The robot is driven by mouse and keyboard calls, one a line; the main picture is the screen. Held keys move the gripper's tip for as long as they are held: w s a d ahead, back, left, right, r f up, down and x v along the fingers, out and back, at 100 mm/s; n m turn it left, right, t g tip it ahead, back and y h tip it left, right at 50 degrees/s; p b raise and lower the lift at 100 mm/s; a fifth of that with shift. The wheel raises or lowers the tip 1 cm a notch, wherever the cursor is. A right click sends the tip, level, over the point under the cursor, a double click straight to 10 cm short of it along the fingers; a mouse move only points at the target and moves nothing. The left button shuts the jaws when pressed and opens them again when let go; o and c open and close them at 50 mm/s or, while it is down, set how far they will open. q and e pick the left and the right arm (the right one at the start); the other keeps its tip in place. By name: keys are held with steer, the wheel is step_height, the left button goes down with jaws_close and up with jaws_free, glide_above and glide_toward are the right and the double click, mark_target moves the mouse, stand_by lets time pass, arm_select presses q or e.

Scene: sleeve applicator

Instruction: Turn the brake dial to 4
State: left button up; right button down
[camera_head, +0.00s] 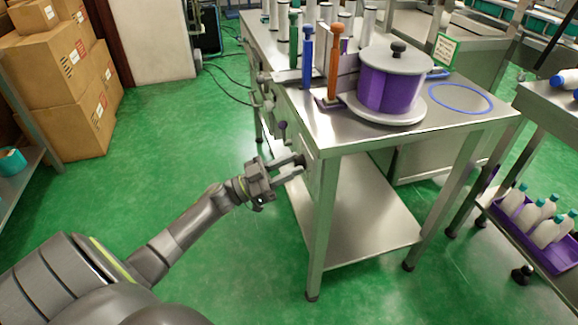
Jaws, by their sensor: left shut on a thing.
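My left gripper (297,166) reaches in from the left to the left side of the steel table, just below its top near the front corner. Its fingers are shut on the brake dial at the table's side panel (312,172). The dial is small here and mostly hidden by the fingers, so its numbers and pointer cannot be read. My right gripper is not in view.
On the steel table (455,120) stand a purple roll (390,88) between round grey plates, a blue-handled tool (307,55) and an orange-handled one (333,62). Levers (265,95) stick out along its left side. Boxes (62,85) stand far left. Green floor around my arm is clear.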

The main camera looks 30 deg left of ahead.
arm_select(q)
steer(key=shift+m, duration=0.3)
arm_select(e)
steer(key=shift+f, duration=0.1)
arm_select(q)
steer(key=shift+m+g+h, duration=0.3)
steer(key=m+g+b, duration=0.2)
steer(key=m, duration=0.5)
steer(key=m+g+y+b, duration=0.1)
steer(key=m+g, duration=0.2)
steer(key=m, duration=0.5)
steer(key=r+m+g+b, duration=0.1)
steer(key=m+g+b, duration=0.1)
steer(key=m, duration=0.6)
steer(key=shift+w+a+g+y+b, duration=0.25)
steer(key=shift+g+y+b, duration=0.1)
steer(key=shift+g, duration=0.15)
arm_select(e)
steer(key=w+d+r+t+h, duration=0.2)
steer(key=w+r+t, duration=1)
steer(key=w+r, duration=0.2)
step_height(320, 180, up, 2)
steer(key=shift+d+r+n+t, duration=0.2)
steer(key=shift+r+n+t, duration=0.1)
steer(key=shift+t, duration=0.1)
arm_select(q)
steer(key=shift+m, duration=0.3)
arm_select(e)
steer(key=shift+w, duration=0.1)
